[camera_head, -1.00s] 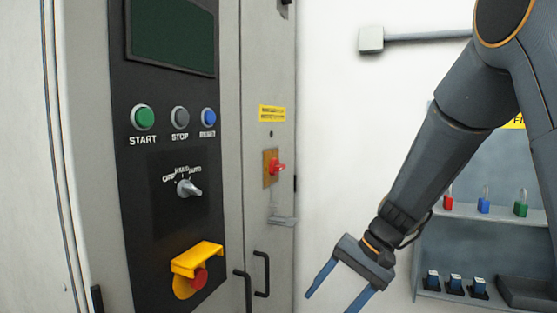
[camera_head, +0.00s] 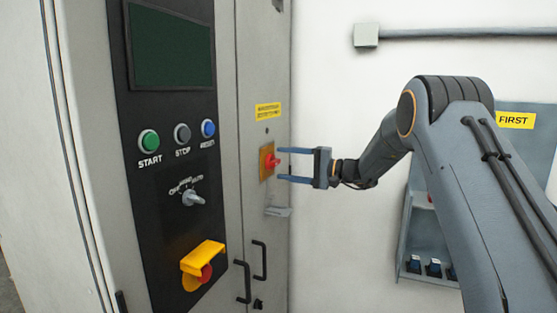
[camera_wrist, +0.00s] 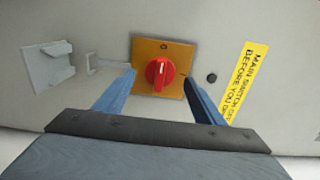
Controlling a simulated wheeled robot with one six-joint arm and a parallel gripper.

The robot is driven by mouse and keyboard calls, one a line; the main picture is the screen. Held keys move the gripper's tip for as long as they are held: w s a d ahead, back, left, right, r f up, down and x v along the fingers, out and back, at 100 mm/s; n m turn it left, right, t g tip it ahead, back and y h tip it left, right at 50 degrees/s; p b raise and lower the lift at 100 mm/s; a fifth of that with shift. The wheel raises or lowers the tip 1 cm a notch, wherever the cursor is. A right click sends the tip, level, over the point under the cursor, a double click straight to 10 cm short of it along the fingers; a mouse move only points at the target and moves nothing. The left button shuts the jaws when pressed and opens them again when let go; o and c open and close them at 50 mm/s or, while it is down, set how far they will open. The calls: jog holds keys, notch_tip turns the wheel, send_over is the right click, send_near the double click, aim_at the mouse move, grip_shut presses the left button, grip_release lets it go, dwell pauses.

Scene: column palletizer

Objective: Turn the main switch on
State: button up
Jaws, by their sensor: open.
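The main switch is a red rotary knob (camera_head: 272,160) on an orange-yellow plate (camera_head: 264,170), on the grey cabinet door below a yellow label (camera_head: 268,110). In the wrist view the knob (camera_wrist: 159,72) lies between my fingers, its white mark pointing toward the "O" at the plate's top edge. My gripper (camera_head: 281,165) is open, its blue fingers pointing at the cabinet, one above and one below the knob in the head view. In the wrist view my gripper (camera_wrist: 158,78) spans the plate, and no finger visibly touches the knob.
A latch bracket (camera_head: 278,211) sticks out below the switch. Black handles (camera_head: 259,262) are lower on the doors. The control panel left of them has a selector knob (camera_head: 194,198) and a yellow-shrouded red button (camera_head: 205,271). A wall rack (camera_head: 425,235) stands at the right.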

aim_at(273, 162)
jog(key=shift+p+x, duration=0.45)
jog(key=shift+x, duration=1.05)
jog(key=shift+c, duration=0.4)
jog(key=c, duration=1)
